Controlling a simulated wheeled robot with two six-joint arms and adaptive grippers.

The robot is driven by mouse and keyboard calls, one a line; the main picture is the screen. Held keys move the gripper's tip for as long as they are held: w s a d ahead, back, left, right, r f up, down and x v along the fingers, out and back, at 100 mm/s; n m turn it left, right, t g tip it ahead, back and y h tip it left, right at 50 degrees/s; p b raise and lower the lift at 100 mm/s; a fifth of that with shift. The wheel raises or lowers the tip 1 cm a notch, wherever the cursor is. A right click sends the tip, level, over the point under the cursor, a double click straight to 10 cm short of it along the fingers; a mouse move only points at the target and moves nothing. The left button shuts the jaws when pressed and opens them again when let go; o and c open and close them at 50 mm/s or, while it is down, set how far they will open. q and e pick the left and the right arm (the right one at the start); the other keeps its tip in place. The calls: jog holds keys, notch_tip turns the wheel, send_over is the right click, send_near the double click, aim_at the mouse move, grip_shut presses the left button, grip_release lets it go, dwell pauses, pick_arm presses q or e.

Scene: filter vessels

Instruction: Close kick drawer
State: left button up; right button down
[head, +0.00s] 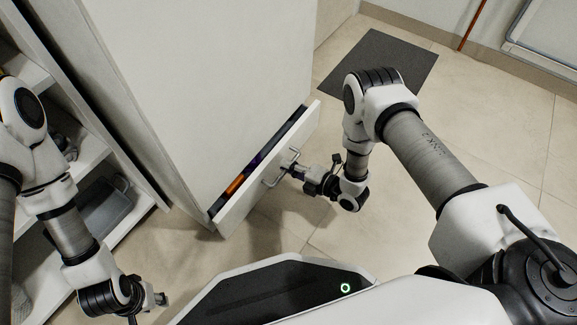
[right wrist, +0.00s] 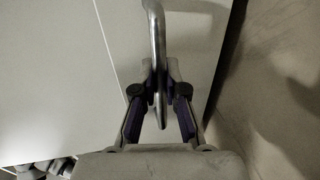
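The kick drawer (head: 268,172) at the foot of the white cabinet stands partly pulled out, with dark and orange contents showing in its narrow opening. Its metal bar handle (head: 283,170) is on the drawer front and also shows in the right wrist view (right wrist: 156,35). My right gripper (head: 287,171) is at the handle. In the right wrist view its two fingers (right wrist: 159,75) lean in on both sides of the bar and appear shut on it. My left gripper (head: 162,299) is low at the left, away from the drawer, and its fingers are too small to judge.
The tall white cabinet (head: 215,80) rises above the drawer. Open shelves (head: 90,150) with a grey bin (head: 103,207) stand at the left, close to my left arm. A dark mat (head: 385,62) lies on the tiled floor behind my right arm. The floor at right is clear.

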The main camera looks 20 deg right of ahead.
aim_at(278, 161)
jog(key=x, duration=0.2)
jog(key=r+x, duration=0.1)
jog(key=x, duration=0.1)
jog(key=shift+a+f, duration=0.1)
jog(key=shift+w, duration=0.25)
jog(key=c, duration=1.2)
grip_release()
jog(key=shift+a, duration=0.2)
jog(key=v, duration=1.2)
